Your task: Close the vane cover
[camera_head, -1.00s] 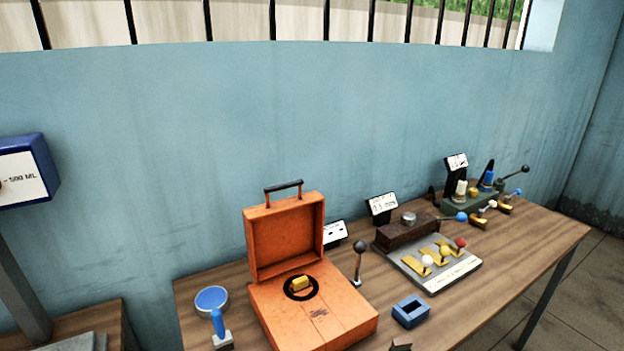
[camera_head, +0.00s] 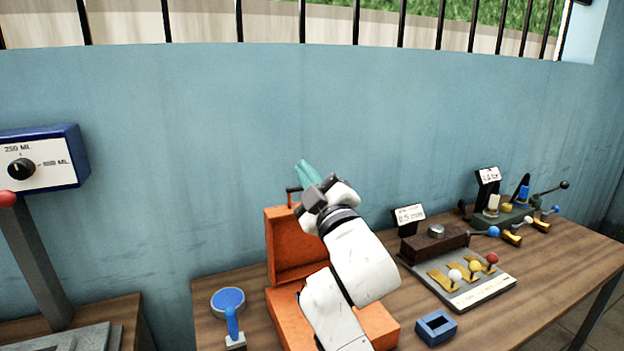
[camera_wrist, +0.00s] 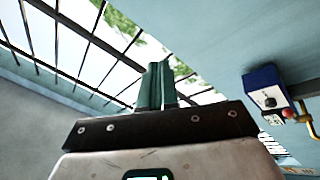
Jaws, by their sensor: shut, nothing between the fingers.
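The vane cover appears to be the upright lid (camera_head: 284,246) of the orange case, with a dark handle (camera_head: 291,193) on its top edge. The lid stands open. The case base (camera_head: 375,325) lies on the table, and my arm hides its middle. My gripper (camera_head: 303,168) is shut and empty, with teal fingers. In the head view it is by the lid's handle, pointing up and left; I cannot tell whether it touches. In the wrist view the shut fingers (camera_wrist: 155,85) point toward the barred window, and the lid is not visible.
A blue round pad (camera_head: 228,300) and a blue-handled lever (camera_head: 232,322) stand left of the case. To the right are a blue square block (camera_head: 436,327), a lever panel (camera_head: 470,290) and a vice-like device (camera_head: 500,212). A blue dial box (camera_head: 40,158) is at the left. The wall is behind.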

